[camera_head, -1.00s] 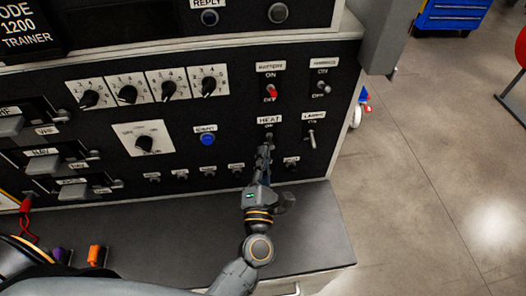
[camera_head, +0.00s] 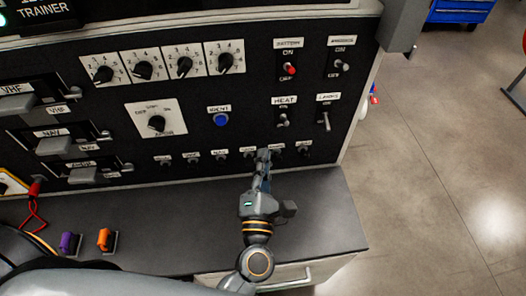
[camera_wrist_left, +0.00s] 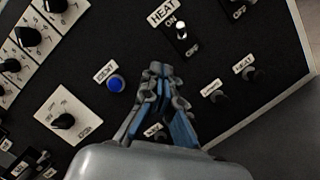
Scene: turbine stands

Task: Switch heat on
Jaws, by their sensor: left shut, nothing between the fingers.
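The heat switch (camera_head: 283,121) is a small toggle under a HEAT label on the black panel. It also shows in the left wrist view (camera_wrist_left: 182,31) with a bright lever tip. My right gripper is not in view.
The battery switch (camera_head: 290,68) with a red lever is above, and the lights switch (camera_head: 326,121) is right of the heat switch. A blue ident button (camera_head: 221,120) is to the left. A grey ledge (camera_head: 310,215) lies below the panel. Open floor is at right.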

